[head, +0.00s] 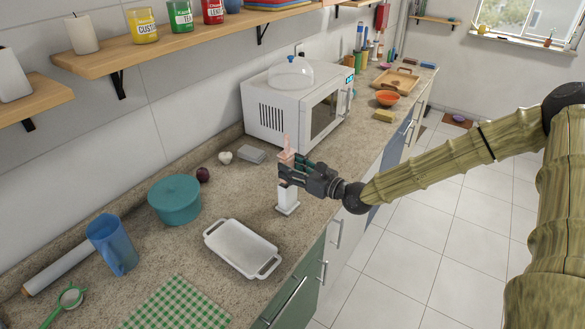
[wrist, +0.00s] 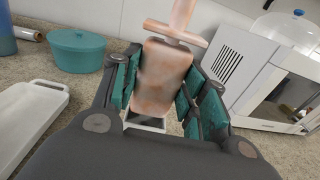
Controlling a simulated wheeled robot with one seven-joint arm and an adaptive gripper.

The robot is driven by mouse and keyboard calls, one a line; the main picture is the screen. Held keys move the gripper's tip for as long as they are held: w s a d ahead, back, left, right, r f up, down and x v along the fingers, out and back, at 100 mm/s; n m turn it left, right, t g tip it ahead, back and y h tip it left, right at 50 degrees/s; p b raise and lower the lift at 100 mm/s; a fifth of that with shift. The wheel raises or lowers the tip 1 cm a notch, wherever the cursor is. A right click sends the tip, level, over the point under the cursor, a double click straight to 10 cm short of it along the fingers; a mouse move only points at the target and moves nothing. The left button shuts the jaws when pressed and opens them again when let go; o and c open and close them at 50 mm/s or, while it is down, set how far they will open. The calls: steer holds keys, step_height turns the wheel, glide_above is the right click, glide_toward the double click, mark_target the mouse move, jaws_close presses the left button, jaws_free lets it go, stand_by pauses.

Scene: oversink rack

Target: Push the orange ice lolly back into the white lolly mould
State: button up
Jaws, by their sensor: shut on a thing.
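The orange ice lolly (wrist: 162,75), pale peach-orange with a handle and crossbar on top, is upright between the green pads of my gripper (wrist: 164,95), which is shut on it. In the head view the lolly's upper part (head: 286,156) shows above my gripper (head: 288,171). The white lolly mould (head: 288,196) stands on the counter directly below the gripper. In the wrist view the mould's rim (wrist: 144,121) shows just under the lolly. I cannot tell whether the lolly's lower end is inside the mould.
A white tray (head: 242,249) lies in front of the mould, to its left. A teal pot (head: 175,201) and a blue jug (head: 112,244) stand further left. A white microwave (head: 281,117) stands behind. A small grey block (head: 251,155) lies near the wall.

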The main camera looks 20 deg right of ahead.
steer(key=shift+f+b, duration=1.45)
steer(key=shift+f, duration=0.75)
stand_by(0.4)
steer(key=o, duration=1.1)
steer(key=shift+f, duration=0.1)
steer(key=shift+s, duration=0.1)
steer(key=shift+v, duration=5.9)
